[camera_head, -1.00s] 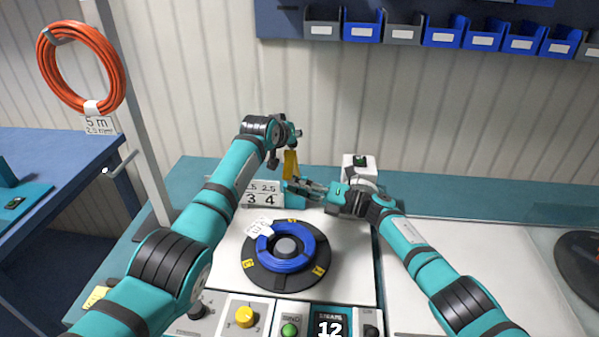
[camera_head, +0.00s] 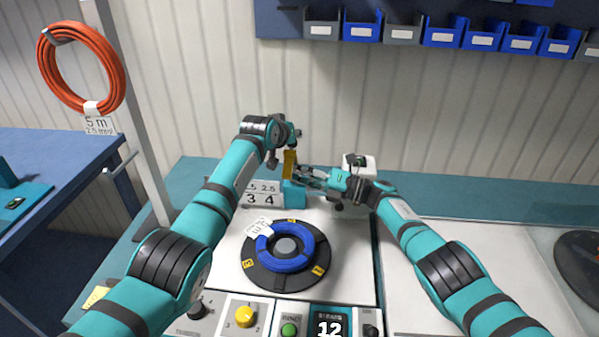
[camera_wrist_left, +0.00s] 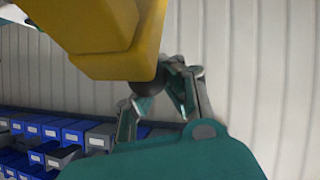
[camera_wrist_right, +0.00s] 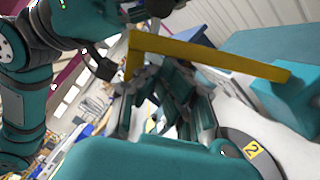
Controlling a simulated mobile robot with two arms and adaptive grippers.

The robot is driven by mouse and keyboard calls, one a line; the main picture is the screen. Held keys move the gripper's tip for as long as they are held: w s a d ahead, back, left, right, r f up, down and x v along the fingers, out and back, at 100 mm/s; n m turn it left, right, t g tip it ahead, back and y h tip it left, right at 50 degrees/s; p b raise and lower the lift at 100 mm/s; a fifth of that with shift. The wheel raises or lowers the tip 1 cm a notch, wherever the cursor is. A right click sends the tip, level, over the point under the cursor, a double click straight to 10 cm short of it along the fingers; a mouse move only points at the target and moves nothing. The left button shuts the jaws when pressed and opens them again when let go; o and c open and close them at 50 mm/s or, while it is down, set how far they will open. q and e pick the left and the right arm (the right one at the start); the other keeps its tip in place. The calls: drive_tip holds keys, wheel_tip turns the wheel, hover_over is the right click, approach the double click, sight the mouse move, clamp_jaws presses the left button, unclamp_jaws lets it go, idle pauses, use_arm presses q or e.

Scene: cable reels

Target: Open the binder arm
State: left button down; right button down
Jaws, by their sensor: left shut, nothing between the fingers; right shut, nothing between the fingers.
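The yellow binder arm (camera_head: 290,162) stands up from a teal block (camera_head: 294,197) behind the turntable. It fills the top of the left wrist view (camera_wrist_left: 110,45). In the right wrist view it is a long bar with a bent end (camera_wrist_right: 210,53), rising from the block (camera_wrist_right: 285,80). My right gripper (camera_head: 300,173) is shut and empty, close beside the arm's lower part; whether it touches cannot be told. My left gripper (camera_head: 297,133) is shut and empty, just above the arm's upper end.
A blue cable coil (camera_head: 307,245) with a white tag lies on the black turntable (camera_head: 260,275). A number sign (camera_head: 260,194) stands left of the block. A white device (camera_head: 367,168) stands behind my right wrist. Bins (camera_head: 402,28) hang on the wall. White worktop to the right is clear.

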drive_tip(key=shift+w+d+r+m+t, duration=0.35)
drive_tip(key=shift+w+r+m, duration=0.15)
drive_tip(key=shift+w+r, duration=0.3)
use_arm(q)
drive_tip(key=shift+s+d+f, duration=0.1)
drive_tip(key=shift+s+d, duration=0.05)
drive_tip(key=shift+d, duration=0.2)
use_arm(e)
drive_tip(key=shift+d, duration=0.1)
use_arm(q)
drive_tip(key=c, duration=1.7)
unclamp_jaws()
drive_tip(key=shift+a, duration=0.15)
use_arm(e)
drive_tip(key=shift+r, duration=0.15)
use_arm(q)
drive_tip(key=o, duration=0.7)
drive_tip(key=shift+s, duration=0.1)
use_arm(e)
drive_tip(key=shift+s+f, duration=0.2)
drive_tip(key=shift+f, duration=0.05)
use_arm(q)
drive_tip(key=shift+a, duration=0.15)
use_arm(e)
drive_tip(key=shift+a, duration=0.2)
